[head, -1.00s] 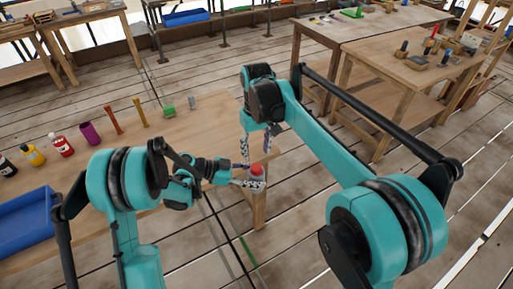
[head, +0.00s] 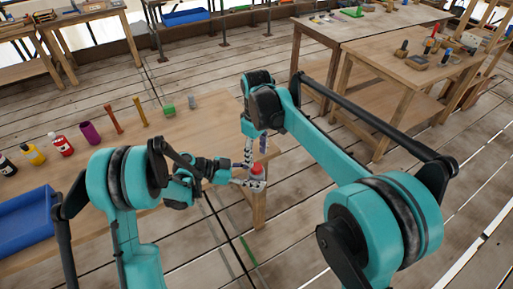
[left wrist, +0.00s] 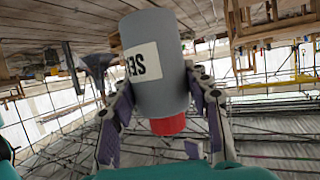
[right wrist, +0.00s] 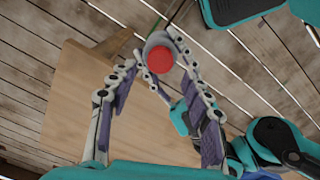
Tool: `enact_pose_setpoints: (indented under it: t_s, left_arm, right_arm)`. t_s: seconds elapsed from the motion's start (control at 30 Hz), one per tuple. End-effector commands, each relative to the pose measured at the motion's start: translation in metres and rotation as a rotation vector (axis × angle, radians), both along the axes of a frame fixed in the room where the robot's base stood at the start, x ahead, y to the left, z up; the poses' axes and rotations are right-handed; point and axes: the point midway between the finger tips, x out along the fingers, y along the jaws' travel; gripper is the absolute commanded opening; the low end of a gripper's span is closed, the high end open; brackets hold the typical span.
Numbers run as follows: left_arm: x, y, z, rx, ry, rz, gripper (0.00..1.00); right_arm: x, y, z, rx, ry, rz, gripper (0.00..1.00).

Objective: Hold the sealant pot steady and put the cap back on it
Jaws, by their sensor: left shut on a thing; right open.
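The sealant pot (head: 257,178) is a grey cylinder with a white label and a narrower red top. My left gripper (head: 253,183) is shut around its side and holds it beyond the corner of the wooden table. The left wrist view shows the pot (left wrist: 157,75) between both fingers, with its red top (left wrist: 168,126) towards the picture's bottom. My right gripper (head: 256,157) is open and empty, pointing down above the pot. In the right wrist view, the red top (right wrist: 160,60) lies just past its spread fingers. I cannot tell whether the red part is a separate cap.
On the wooden table (head: 135,165) stand several bottles, a purple cup (head: 90,133), two upright sticks, a green block (head: 169,108) and a small grey piece (head: 192,102). A blue tray (head: 25,225) is at left. Another table (head: 410,70) holds tools at upper right.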

Motion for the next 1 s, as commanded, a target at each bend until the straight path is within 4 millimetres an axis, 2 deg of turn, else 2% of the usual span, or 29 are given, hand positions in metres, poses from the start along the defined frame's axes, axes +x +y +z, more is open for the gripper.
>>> enact_pose_setpoints:
  t_s: [0.1, 0.3, 0.5, 0.73, 0.77, 0.93, 1.0]
  left_arm:
    - [0.000, 0.000, 0.000, 0.000, 0.000, 0.000, 0.00]
    - [0.000, 0.000, 0.000, 0.000, 0.000, 0.000, 0.00]
    - [0.000, 0.000, 0.000, 0.000, 0.000, 0.000, 0.00]
    - [0.000, 0.000, 0.000, 0.000, 0.000, 0.000, 0.00]
    - [0.000, 0.000, 0.000, 0.000, 0.000, 0.000, 0.00]
    - [0.000, 0.000, 0.000, 0.000, 0.000, 0.000, 0.00]
    - [0.000, 0.000, 0.000, -0.001, 0.000, 0.000, 0.00]
  right_arm:
    - [0.000, 0.000, -0.020, 0.000, 0.000, 0.000, 0.49]
    - [0.000, 0.000, -0.045, 0.000, 0.000, 0.000, 0.49]
    - [0.000, 0.000, -0.055, 0.000, 0.000, 0.000, 0.49]
    - [0.000, 0.000, -0.055, 0.000, 0.000, -0.001, 0.49]
    - [0.000, 0.000, -0.055, 0.000, 0.000, -0.001, 0.44]
    - [0.000, 0.000, -0.055, 0.000, 0.000, -0.001, 0.00]
    - [0.000, 0.000, -0.055, 0.000, 0.000, -0.001, 0.00]
